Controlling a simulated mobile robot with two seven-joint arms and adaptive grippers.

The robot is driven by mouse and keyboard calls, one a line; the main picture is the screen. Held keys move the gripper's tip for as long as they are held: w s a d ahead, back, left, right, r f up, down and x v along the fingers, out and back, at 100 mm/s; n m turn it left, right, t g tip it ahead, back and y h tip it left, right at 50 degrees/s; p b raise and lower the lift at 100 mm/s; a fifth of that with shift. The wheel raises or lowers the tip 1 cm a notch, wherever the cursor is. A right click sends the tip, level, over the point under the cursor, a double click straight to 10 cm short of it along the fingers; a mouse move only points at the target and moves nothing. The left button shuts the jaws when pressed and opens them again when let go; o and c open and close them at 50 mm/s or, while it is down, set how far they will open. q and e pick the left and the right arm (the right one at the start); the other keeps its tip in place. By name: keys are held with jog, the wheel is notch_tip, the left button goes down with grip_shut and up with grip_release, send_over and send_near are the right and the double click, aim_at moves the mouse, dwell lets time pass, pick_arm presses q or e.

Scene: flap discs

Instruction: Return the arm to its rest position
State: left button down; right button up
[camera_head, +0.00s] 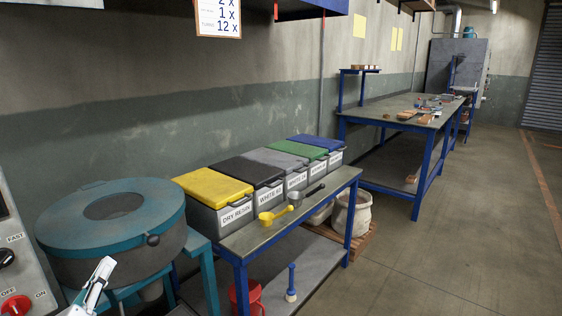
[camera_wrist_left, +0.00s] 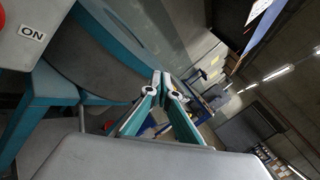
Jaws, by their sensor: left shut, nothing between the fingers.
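My left gripper (camera_head: 100,280) shows at the lower left of the head view, in front of the round teal and grey machine (camera_head: 165,215). In the left wrist view its two fingers (camera_wrist_left: 163,80) come together at the tips, shut with nothing between them. The machine's grey drum (camera_wrist_left: 120,55) is close beside the fingers in that view, and I cannot tell the exact gap. My right gripper is not in view.
A control box (camera_head: 22,250) with a red knob stands at the left edge. A red bucket (camera_head: 246,297) is low down. The floor (camera_head: 450,250) at right is clear.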

pick_arm(q)
jog(key=s+a+f+n+g+y, duration=0.1)
jog(key=s+f+n+g+y, duration=0.1)
jog(key=s+f+n+g, duration=0.5)
jog(key=s+a+f+n+y, duration=0.1)
jog(key=s+f+n, duration=0.3)
jog(key=f, duration=0.7)
jog(key=s+f+n+g, duration=0.7)
jog(key=s+f+n, duration=0.2)
jog(key=s+f, duration=0.45)
jog(key=w+d+f+n+t+h+p, duration=0.1)
jog(key=d+t+h+p, duration=0.4)
jog(key=d, duration=1.2)
jog(key=w+n+h+p, duration=0.1)
jog(key=n+h+p, duration=0.1)
jog(key=shift+w+d+f+n+p, duration=0.15)
jog(key=shift+n+p, duration=0.15)
jog(key=shift+p, duration=0.05)
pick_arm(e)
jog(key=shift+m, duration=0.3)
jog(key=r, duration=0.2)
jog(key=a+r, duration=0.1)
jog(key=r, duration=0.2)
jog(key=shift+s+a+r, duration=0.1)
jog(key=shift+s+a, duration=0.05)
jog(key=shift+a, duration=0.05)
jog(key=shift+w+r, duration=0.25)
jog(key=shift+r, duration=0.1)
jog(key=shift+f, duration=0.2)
